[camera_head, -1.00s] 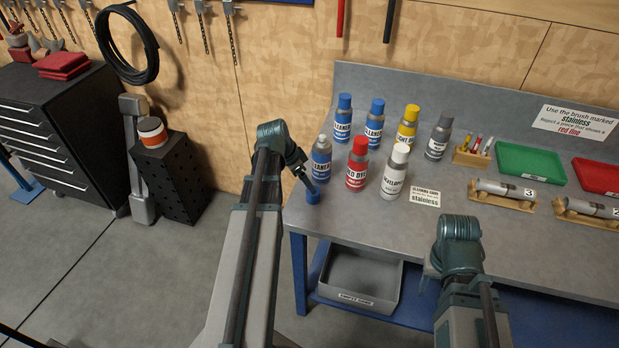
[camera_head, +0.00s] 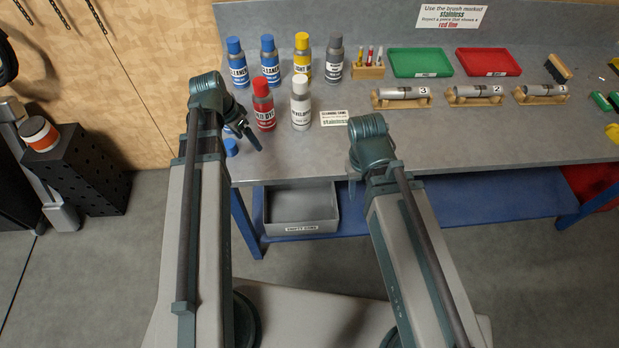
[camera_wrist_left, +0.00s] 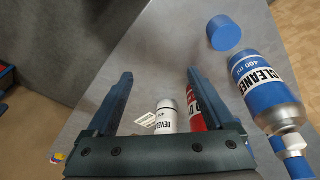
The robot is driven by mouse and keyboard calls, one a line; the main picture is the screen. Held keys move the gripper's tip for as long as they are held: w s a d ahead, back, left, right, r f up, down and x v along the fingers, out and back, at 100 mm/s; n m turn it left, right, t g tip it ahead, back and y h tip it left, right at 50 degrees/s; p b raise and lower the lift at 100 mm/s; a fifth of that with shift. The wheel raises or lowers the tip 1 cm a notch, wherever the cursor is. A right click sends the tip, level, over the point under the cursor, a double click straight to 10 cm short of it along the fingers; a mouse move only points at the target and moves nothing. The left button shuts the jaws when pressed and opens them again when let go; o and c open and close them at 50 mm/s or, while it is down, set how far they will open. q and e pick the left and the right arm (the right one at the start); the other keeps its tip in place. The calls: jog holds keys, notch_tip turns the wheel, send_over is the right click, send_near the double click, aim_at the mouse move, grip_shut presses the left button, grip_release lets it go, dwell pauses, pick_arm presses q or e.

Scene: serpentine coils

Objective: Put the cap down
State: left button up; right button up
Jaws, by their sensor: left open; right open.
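A blue cap (camera_head: 231,147) sits on the grey workbench (camera_head: 300,160) near its front left corner; it also shows in the left wrist view (camera_wrist_left: 224,33). Beside it in the left wrist view is a blue-labelled cleaner can (camera_wrist_left: 265,92) without a cap, its nozzle bare. In the head view my left arm largely hides that can. My left gripper (camera_head: 248,135) is open and empty near the cap; in the left wrist view its fingers (camera_wrist_left: 160,100) stand apart, with the cap outside them.
A red can (camera_head: 263,105) and a white can (camera_head: 300,103) stand close to my left gripper. Several more cans stand behind. A green tray (camera_head: 421,62) and a red tray (camera_head: 487,62) lie further right. A grey bin (camera_head: 301,207) sits below the bench.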

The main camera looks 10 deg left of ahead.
pick_arm(q)
jog(key=s+d+y, duration=0.1)
jog(key=s+d, duration=0.3)
jog(key=d, duration=0.3)
jog(key=s+d+n+g+y, duration=0.1)
jog(key=s+d, duration=0.3)
jog(key=d, duration=0.3)
jog(key=s+d+n+g+y, duration=0.1)
jog(key=s+d, duration=0.2)
jog(key=d, duration=0.4)
jog(key=shift+s+d+f+y, duration=0.25)
jog(key=shift+s+y, duration=0.05)
jog(key=shift+s, duration=0.1)
notch_tip(320, 180, down, 4)
jog(key=b, duration=0.3)
jog(key=shift+r+b, duration=0.2)
jog(key=shift+b, duration=0.1)
